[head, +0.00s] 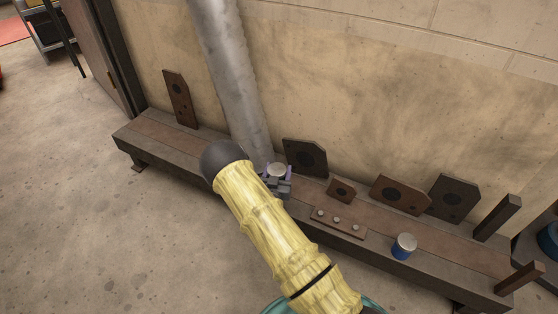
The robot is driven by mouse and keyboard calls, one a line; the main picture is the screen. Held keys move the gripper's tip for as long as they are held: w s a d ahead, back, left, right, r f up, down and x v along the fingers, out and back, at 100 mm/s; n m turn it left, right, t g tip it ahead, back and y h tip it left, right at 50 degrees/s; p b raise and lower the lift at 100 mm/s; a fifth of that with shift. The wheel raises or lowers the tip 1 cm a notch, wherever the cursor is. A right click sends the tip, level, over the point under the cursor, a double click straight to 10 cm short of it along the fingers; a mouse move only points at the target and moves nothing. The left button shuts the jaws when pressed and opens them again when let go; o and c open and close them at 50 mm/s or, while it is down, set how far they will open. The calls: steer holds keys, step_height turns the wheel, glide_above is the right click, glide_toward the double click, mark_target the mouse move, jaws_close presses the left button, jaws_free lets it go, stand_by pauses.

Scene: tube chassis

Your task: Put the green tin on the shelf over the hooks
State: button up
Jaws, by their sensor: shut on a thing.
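My yellow-sleeved arm covers part of the bench. I see no shelf over hooks in this view, and no other tin that looks green.
A blue tin with a silver lid (404,246) stands on the dark bench (375,252). Several brown metal plates (305,157) lean along the wall. A flat bar with bolts (338,221) lies on the bench. A thick grey pipe (232,75) rises behind. The concrete floor at left is clear.

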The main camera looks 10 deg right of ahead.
steer(key=s+r+n+y+p, duration=0.1)
steer(key=r+y+p, duration=0.1)
steer(key=r+p, duration=0.1)
steer(key=s+r+n+t+y+p, duration=0.1)
steer(key=s+r+y+p, duration=0.1)
steer(key=p, duration=0.3)
steer(key=s+r+n+y+p, duration=0.1)
steer(key=r+n+y+p, duration=0.1)
steer(key=r+p, duration=0.1)
steer(key=shift+s+a+r+t+p, duration=0.2)
steer(key=shift+a+r+t+p, duration=0.15)
steer(key=shift+p, duration=0.25)
steer(key=shift+s+a+r+n+y+p, duration=0.2)
steer(key=shift+s+r+n+y+p, duration=0.25)
steer(key=shift+y+p, duration=0.25)
steer(key=shift+w+a, duration=0.1)
